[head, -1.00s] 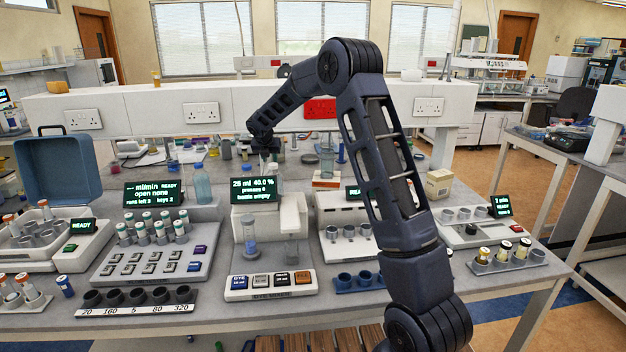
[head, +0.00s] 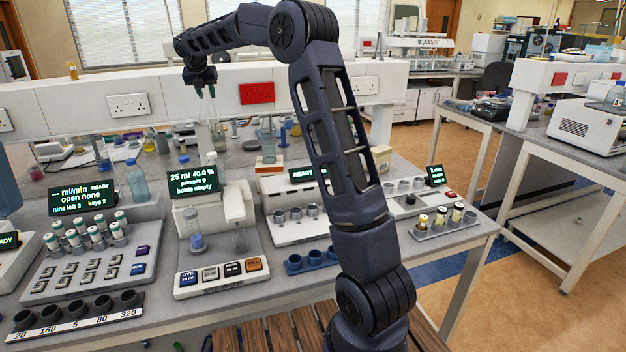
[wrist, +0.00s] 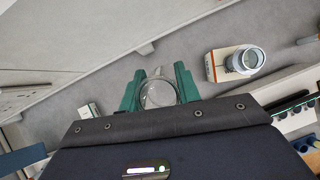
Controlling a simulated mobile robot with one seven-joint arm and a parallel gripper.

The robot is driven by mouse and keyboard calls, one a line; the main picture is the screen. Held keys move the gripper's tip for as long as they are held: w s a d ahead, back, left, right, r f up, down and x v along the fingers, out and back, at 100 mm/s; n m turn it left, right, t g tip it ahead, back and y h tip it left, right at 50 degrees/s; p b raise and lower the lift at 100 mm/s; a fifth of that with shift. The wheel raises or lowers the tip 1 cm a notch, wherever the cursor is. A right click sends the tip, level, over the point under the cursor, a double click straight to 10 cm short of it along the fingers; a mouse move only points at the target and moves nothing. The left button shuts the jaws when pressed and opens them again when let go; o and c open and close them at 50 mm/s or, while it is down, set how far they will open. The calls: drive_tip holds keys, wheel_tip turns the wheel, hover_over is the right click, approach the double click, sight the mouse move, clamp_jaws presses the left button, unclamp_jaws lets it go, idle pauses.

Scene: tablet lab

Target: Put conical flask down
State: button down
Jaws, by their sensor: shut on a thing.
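My gripper (head: 201,90) is at the end of the raised arm, in front of the white socket rail and above the back of the bench. In the wrist view its green fingers (wrist: 158,88) are closed around a clear round glass vessel, the conical flask (wrist: 158,96), seen from above. The flask's lower part is hidden or hard to make out. In the head view the flask is too faint to outline below the fingers. Grey bench surface shows beyond the fingers in the wrist view.
The dispenser display (head: 194,182) reads "bottle empty". A blue-tinted bottle (head: 138,183) stands left of it. The white socket rail (head: 180,98) runs behind the bench.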

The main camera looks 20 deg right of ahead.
drive_tip(key=d+m+g+h, duration=0.1)
drive_tip(key=d+m+h, duration=0.3)
drive_tip(key=d, duration=3.8)
wheel_tip(320, 180, down, 31)
drive_tip(key=m+y, duration=0.1)
drive_tip(key=shift+s, duration=0.4)
drive_tip(key=shift+f, duration=0.1)
drive_tip(key=c, duration=1)
unclamp_jaws()
